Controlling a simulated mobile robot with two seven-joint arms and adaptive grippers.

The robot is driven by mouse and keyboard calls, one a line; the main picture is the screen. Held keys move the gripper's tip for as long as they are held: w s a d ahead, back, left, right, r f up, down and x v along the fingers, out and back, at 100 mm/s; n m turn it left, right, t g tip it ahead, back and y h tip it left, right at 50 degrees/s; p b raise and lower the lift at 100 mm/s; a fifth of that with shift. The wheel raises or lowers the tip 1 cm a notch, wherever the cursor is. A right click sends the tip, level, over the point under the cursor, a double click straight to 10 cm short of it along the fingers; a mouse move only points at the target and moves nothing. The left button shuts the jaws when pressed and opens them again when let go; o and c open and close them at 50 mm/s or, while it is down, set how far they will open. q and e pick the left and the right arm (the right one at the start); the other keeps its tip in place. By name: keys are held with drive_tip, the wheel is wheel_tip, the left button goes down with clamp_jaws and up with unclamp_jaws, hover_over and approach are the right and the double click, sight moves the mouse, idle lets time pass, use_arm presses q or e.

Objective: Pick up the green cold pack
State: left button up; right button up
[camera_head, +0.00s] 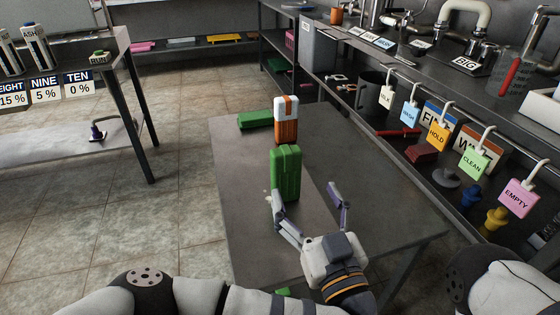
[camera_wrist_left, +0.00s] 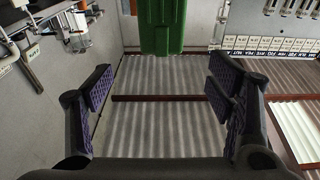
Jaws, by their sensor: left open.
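A green upright block (camera_head: 285,174), which looks like the cold pack, stands on the grey table. It also shows at the top middle of the left wrist view (camera_wrist_left: 163,22), with its upper part cut off. My left gripper (camera_head: 309,203) is open and empty in front of the block, its fingers apart and slightly to its right in the head view. In the left wrist view the open gripper (camera_wrist_left: 160,88) has clear space between its padded fingers, with the block beyond them. My right gripper is out of view.
An orange and white block (camera_head: 286,122) stands just behind the green one. Another green block (camera_head: 254,120) lies flat at the far left of the table (camera_head: 350,160). Coloured hanging tags, including a pink one (camera_head: 518,198), line the bench at right.

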sight(289, 157)
use_arm(q)
drive_tip(key=b+x, duration=0.1)
drive_tip(key=x, duration=0.2)
drive_tip(key=b+x, duration=0.2)
drive_tip(key=x, duration=0.2)
drive_tip(key=b+x, duration=0.2)
drive_tip(key=x, duration=0.2)
drive_tip(key=shift+w+a+r, duration=0.1)
drive_tip(key=shift+a+r, duration=0.15)
drive_tip(key=shift+r, duration=0.1)
drive_tip(key=c, duration=1.6)
clamp_jaws()
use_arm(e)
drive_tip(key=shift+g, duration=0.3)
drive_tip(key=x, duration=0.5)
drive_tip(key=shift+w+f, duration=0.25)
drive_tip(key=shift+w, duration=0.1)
use_arm(q)
drive_tip(key=shift+r, duration=0.2)
